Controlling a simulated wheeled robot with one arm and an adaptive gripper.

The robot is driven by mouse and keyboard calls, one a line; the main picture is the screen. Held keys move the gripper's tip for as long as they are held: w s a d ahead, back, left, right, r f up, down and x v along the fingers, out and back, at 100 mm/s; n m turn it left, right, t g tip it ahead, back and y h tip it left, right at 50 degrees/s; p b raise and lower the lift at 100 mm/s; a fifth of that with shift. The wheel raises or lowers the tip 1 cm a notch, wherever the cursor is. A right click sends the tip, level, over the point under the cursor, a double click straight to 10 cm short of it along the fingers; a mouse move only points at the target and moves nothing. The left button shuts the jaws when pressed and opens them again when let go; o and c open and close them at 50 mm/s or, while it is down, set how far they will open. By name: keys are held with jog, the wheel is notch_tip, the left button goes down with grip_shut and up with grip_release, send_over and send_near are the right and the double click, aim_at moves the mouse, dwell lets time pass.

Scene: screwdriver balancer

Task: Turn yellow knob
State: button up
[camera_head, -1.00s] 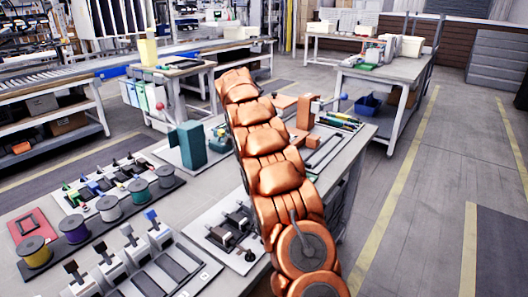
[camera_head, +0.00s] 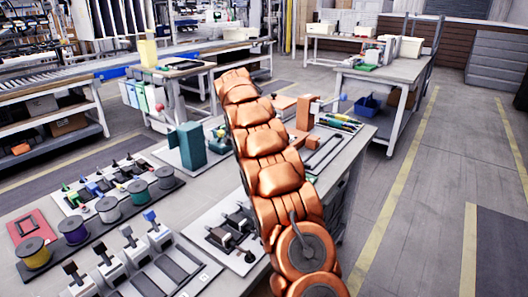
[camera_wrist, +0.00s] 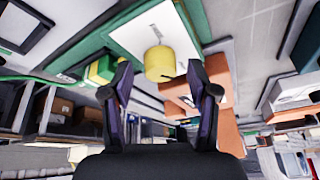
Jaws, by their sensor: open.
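The yellow knob (camera_wrist: 158,62) is a short yellow cylinder in the wrist view, on a white plate (camera_wrist: 130,37) with a green border. A small dark mark shows at its lower right. My gripper (camera_wrist: 160,76) is open, with one dark finger on each side below the knob in the picture. The knob appears in line with the gap between the fingertips. I cannot tell how far apart they are in depth. In the head view my orange arm reaches over the bench, and neither the gripper nor the knob can be made out.
An orange block (camera_wrist: 195,93) lies close to the right finger in the wrist view. In the head view a teal fixture (camera_head: 190,146) stands left of my arm and an orange upright (camera_head: 304,113) to its right. Several spools and levers fill the bench's left side.

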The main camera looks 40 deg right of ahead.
jog(key=v, duration=0.6)
jog(key=shift+r, duration=0.1)
jog(key=shift+a+r, duration=0.25)
jog(key=shift+r, duration=0.25)
dwell(0.3)
